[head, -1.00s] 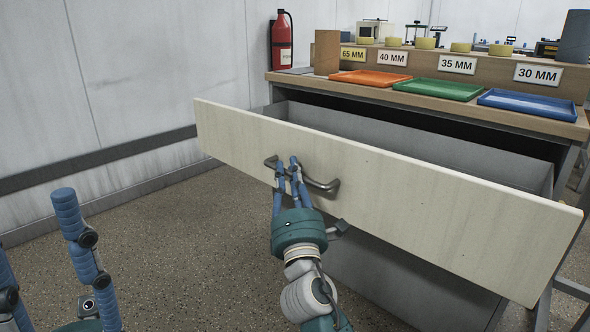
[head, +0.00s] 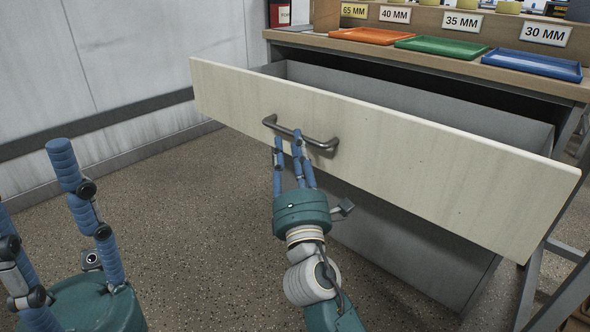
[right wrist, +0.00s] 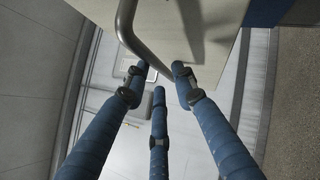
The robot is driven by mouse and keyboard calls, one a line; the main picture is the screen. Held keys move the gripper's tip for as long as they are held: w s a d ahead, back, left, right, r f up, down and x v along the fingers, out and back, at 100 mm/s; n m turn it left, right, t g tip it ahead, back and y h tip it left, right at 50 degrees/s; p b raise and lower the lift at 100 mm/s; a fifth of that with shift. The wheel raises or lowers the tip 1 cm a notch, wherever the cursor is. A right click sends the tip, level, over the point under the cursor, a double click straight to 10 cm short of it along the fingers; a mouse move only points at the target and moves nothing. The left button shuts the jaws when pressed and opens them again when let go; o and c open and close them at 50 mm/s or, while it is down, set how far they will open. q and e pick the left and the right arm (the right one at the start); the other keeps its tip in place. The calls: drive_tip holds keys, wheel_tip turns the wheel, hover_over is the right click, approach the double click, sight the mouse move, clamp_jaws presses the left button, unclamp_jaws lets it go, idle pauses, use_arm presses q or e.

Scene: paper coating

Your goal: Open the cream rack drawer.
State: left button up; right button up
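The cream drawer (head: 400,155) is pulled well out from the bench, and its grey inside (head: 420,100) shows. A dark metal bar handle (head: 318,143) is on its front; in the right wrist view the handle (right wrist: 128,28) curves at the top, near the fingertips. My right gripper (head: 288,143) is just below and in front of the handle. Its fingers are apart with nothing between them in the right wrist view (right wrist: 158,80). Whether a fingertip still touches the bar is unclear. My left gripper (head: 32,180) is at the lower left, fingers spread and empty, away from the drawer.
The wooden bench (head: 300,40) above the drawer carries orange (head: 371,35), green (head: 442,46) and blue (head: 532,64) trays behind the drawer opening. A grey cabinet body (head: 410,245) stands below. The speckled floor (head: 180,240) at left is clear. A wall runs along the left.

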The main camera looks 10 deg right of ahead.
drive_tip(key=v, duration=0.7)
drive_tip(key=shift+s, duration=0.25)
drive_tip(key=shift+f, duration=0.1)
